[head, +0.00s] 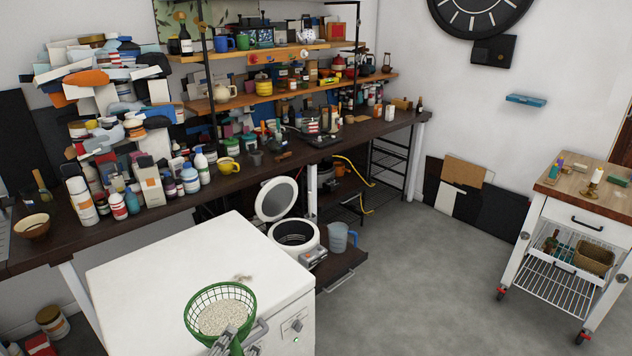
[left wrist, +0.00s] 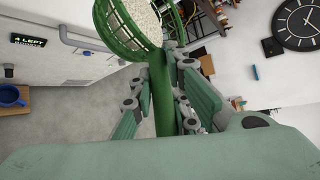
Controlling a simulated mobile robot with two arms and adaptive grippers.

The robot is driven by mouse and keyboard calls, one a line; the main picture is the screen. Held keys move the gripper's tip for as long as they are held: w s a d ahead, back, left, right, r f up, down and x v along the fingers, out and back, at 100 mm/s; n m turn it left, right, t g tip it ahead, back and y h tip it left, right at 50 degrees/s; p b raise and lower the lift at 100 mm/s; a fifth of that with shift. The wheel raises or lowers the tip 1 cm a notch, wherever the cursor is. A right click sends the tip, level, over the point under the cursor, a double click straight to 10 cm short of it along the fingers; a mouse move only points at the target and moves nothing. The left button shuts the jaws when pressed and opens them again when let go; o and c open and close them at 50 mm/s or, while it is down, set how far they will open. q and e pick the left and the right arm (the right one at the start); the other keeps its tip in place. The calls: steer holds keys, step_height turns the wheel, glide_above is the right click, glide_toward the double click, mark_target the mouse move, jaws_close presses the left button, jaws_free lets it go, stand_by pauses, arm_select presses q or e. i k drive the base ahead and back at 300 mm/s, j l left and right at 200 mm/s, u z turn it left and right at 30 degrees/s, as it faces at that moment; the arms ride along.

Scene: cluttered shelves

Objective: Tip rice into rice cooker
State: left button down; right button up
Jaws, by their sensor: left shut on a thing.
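A green strainer basket (head: 192,308) holds a bed of white rice (head: 222,316) in the head view, low in the picture in front of the white appliance top. My left gripper (head: 238,341) is shut on its handle. In the left wrist view the fingers close around the green handle (left wrist: 163,100), with the basket (left wrist: 122,32) and rice (left wrist: 142,15) at the top. The basket looks roughly level. The rice cooker (head: 294,236) stands open beyond the white appliance, up and right of the basket, with its round lid (head: 277,198) raised. My right gripper is not in view.
The white appliance (head: 190,262) lies between the basket and the cooker. The dark counter (head: 240,178) behind is cluttered. Grey floor to the right is free up to a wheeled cart (head: 570,215).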

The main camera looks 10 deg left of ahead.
mark_target(298, 237)
steer(key=i+l, duration=0.25)
steer(key=i, duration=0.25)
steer(key=i+l, duration=0.2)
steer(key=i, duration=0.25)
steer(key=i+l, duration=0.25)
steer(key=i, duration=0.25)
steer(key=i+j, duration=0.2)
steer(key=i, duration=0.15)
steer(key=i+j, duration=0.2)
steer(key=i, duration=0.2)
